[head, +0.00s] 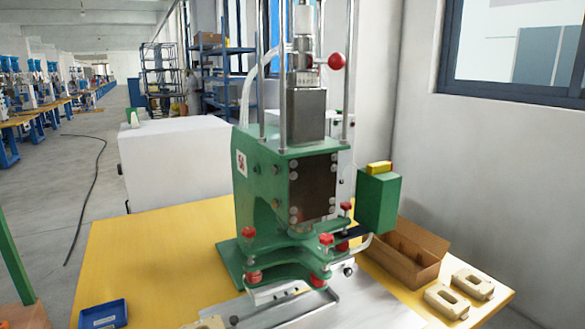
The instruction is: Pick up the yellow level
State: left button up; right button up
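A small yellow block (379,168), which looks like the yellow level, lies on top of a green box (378,201) at the right side of the green welding machine (262,190). A bit of red shows at its right end. Its underside is hidden against the box top. Neither of my grippers is in view, and nothing is touching the yellow block.
The machine stands on a yellow table (150,245). An open cardboard box (425,270) and beige parts (474,284) lie to the right. A blue tray (104,315) sits at the front left. A red ball-ended lever (337,61) sticks out above.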

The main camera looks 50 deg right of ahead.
aim_at(386, 166)
jog(key=z, duration=2)
jog(key=i+l+u, duration=0.1)
jog(key=u, duration=0.25)
jog(key=i+l+u, duration=0.1)
jog(key=l+u, duration=0.45)
jog(key=u, duration=0.2)
jog(key=i, duration=0.05)
